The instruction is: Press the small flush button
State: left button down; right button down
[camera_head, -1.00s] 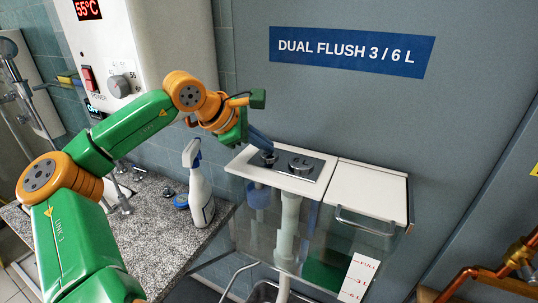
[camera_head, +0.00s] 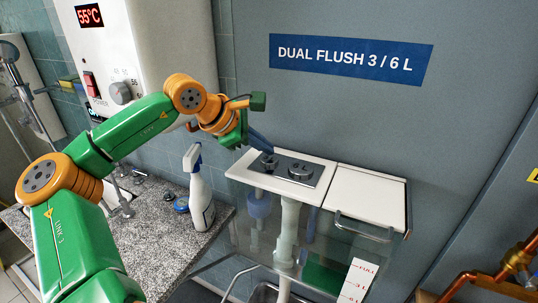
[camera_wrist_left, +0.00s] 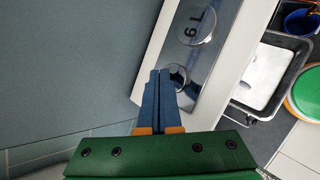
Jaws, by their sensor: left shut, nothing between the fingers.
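The small flush button (camera_head: 268,161) is a round metal button on the left of a shiny plate (camera_head: 284,179) set in the white cistern lid. The larger button (camera_head: 300,171) sits to its right. In the wrist view the large button (camera_wrist_left: 194,27) reads "6 L", and the small button (camera_wrist_left: 180,75) is partly covered by my fingers. My left gripper (camera_head: 273,150) is shut and empty, its blue fingers pointing down at the small button. The fingertips (camera_wrist_left: 160,72) overlap the button's edge; whether they touch it I cannot tell. My right gripper is not in view.
A white spray bottle (camera_head: 200,197) stands on the granite counter (camera_head: 165,238) left of the clear-walled cistern. A grey wall with a blue dual flush sign (camera_head: 350,59) rises behind. A water heater (camera_head: 150,50) hangs at upper left. Copper pipes (camera_head: 490,283) are at lower right.

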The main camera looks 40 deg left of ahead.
aim_at(264, 159)
pick_arm(q)
notch_tip(264, 159, up, 6)
jog(key=p, duration=0.6)
jog(key=shift+r, duration=0.2)
jog(key=shift+f, duration=0.2)
